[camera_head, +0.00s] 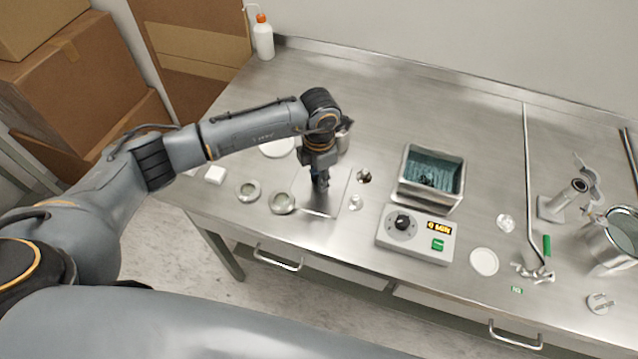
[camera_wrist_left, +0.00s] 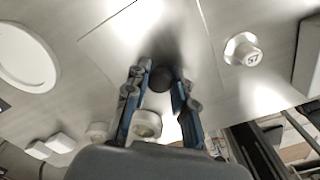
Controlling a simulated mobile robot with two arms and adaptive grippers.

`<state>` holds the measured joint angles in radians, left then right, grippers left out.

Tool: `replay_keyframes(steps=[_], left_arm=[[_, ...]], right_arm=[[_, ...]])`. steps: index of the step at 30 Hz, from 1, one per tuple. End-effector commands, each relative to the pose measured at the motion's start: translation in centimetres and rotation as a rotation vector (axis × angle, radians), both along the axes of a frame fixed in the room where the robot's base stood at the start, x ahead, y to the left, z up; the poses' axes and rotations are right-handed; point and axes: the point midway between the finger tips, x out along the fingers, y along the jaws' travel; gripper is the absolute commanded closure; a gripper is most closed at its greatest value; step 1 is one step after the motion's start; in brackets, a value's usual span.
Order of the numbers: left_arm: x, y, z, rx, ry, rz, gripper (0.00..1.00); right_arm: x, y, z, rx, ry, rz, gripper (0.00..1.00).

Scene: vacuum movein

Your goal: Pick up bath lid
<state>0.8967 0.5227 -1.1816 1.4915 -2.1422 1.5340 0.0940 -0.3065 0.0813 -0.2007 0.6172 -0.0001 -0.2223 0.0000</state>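The bath lid is a flat, shiny metal plate (camera_head: 334,188) with a dark round knob on the near middle part of the bench. It also shows in the left wrist view (camera_wrist_left: 108,45), with its knob (camera_wrist_left: 160,79) between the fingertips. My left gripper (camera_head: 320,186) points down over the lid. Its blue-grey fingers sit close on both sides of the knob, with no clear gap, so it looks shut on it. The lid looks level and at or very near the bench top. The open metal bath (camera_head: 432,177) holds dark liquid. My right gripper is out of view.
Round weights (camera_head: 249,190) and a small white block (camera_head: 215,174) lie left of the lid; a small weight (camera_head: 355,202) stands right. The control box (camera_head: 416,235) is before the bath. A metal pot (camera_head: 612,240) and a tap (camera_head: 533,272) are farther right.

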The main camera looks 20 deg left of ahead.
Motion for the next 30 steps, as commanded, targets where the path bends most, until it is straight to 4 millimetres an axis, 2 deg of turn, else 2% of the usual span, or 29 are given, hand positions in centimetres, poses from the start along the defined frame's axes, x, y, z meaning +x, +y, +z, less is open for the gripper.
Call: replay_keyframes(steps=[1, 2, 10, 14, 20, 27, 30], left_arm=[[-0.1, 0.0, -0.1, 0.001, 0.003, 0.001, 0.94], [-0.1, 0.1, -0.1, 0.001, 0.003, 0.001, 1.00], [-0.1, 0.1, -0.1, 0.002, 0.004, 0.001, 1.00], [-0.1, 0.1, 0.5, 0.003, 0.003, 0.001, 1.00], [0.0, 0.1, 3.6, 0.002, 0.001, 0.001, 1.00], [0.0, 0.1, 8.6, 0.001, 0.000, 0.000, 1.00], [0.0, 0.0, 9.7, 0.001, 0.001, 0.000, 1.00]], right_arm=[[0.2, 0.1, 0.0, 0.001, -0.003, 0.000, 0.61], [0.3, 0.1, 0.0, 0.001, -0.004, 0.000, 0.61], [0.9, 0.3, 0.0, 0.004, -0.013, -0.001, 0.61], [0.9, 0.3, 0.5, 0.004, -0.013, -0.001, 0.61], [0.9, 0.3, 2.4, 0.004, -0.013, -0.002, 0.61], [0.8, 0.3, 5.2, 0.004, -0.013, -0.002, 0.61], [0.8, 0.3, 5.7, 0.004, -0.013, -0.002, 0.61]])
